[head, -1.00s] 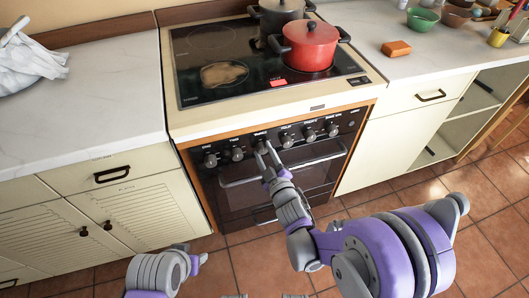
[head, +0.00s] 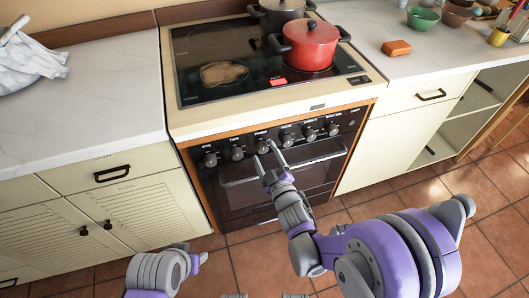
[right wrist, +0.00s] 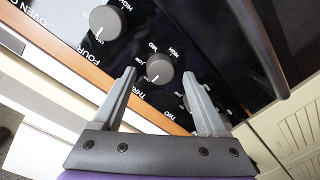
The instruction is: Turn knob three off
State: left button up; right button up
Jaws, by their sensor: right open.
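Knob three (head: 262,146) is a grey round knob on the black front panel of the stove (head: 318,107). In the right wrist view, knob three (right wrist: 159,68) shows beside a partly hidden white label, its pale pointer mark towards that label. My right gripper (head: 265,153) is open in front of it. In the right wrist view the two fingertips (right wrist: 159,75) lie either side of the knob with visible gaps and appear just short of it. My left gripper (head: 201,259) is low in front of the stove; its jaws are too unclear to read.
Knob four (right wrist: 107,22) and knob two (right wrist: 187,102) flank knob three. The oven handle (head: 318,158) runs below the knobs. A red pot (head: 309,46) and a dark pot (head: 277,14) stand on the hob. The tiled floor before the stove is open.

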pick_arm(q)
jog(key=shift+f, duration=0.3)
pick_arm(e)
jog(key=v, duration=0.9)
jog(key=shift+s, duration=0.3)
jog(key=shift+r, duration=0.1)
jog(key=s+d+f+m+g+h, duration=0.1)
jog(key=s+d+m+g+h, duration=0.1)
jog(key=d+m+g+h, duration=0.3)
jog(key=s+d+f+m+h, duration=0.1)
jog(key=s+d+m, duration=0.1)
jog(key=d, duration=0.5)
jog(key=s+d+f+m+g, duration=0.15)
jog(key=s+m+g, duration=0.45)
jog(key=s, duration=1)
pick_arm(q)
notch_tip(320, 180, up, 21)
jog(key=w+p, duration=0.2)
jog(key=p, duration=1.6)
jog(key=shift+t, duration=0.4)
pick_arm(e)
notch_tip(320, 180, up, 21)
jog(key=w+n, duration=0.1)
jog(key=shift+w+d, duration=0.2)
jog(key=shift+d, duration=0.15)
